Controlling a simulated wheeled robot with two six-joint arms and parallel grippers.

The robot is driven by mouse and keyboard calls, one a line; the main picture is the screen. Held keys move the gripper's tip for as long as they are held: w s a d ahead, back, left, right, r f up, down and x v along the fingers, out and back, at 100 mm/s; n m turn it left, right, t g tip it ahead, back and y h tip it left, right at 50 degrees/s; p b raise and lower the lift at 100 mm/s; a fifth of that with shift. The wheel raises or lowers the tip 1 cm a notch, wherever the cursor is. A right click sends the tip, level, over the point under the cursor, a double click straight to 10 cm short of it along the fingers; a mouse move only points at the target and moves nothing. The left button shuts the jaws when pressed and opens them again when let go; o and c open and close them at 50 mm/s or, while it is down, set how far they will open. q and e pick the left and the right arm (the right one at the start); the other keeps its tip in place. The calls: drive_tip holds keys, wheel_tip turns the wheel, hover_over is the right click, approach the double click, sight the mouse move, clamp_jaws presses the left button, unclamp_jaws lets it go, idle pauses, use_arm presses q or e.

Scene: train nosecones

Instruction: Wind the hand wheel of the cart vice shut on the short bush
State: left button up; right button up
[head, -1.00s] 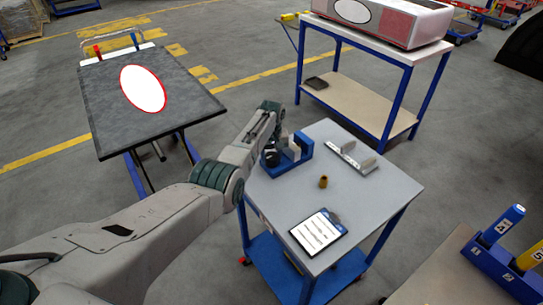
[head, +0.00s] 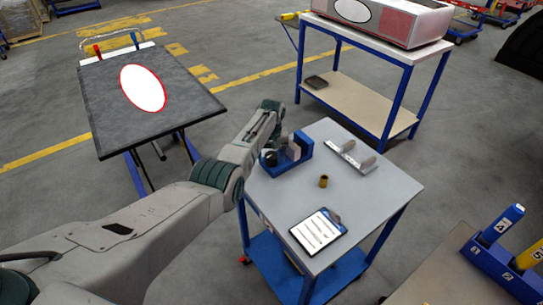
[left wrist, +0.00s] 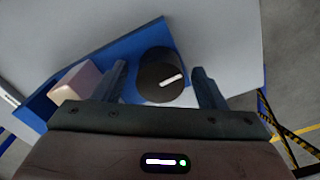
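The cart vice (head: 301,147) is blue and sits at the left back edge of the grey cart top, with a pale block in it. Its dark round hand wheel (left wrist: 150,82) carries a white mark and faces the left wrist camera. My left gripper (left wrist: 160,72) is open, one finger on each side of the wheel, with gaps showing. A small brass-coloured bush (head: 323,181) stands on the cart top, apart from the vice. I cannot make out a bush between the jaws. My right gripper is out of view.
A metal bracket (head: 352,157) with two uprights lies at the back of the cart top (head: 375,195). A clipboard (head: 318,230) lies near the front. A dark table (head: 120,120) stands left and a blue-framed bench (head: 350,95) behind. The cart's right side is clear.

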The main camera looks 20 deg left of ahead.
sight(271, 156)
use_arm(q)
wheel_tip(271, 156, up, 11)
drive_tip(key=b, duration=0.2)
idle(0.5)
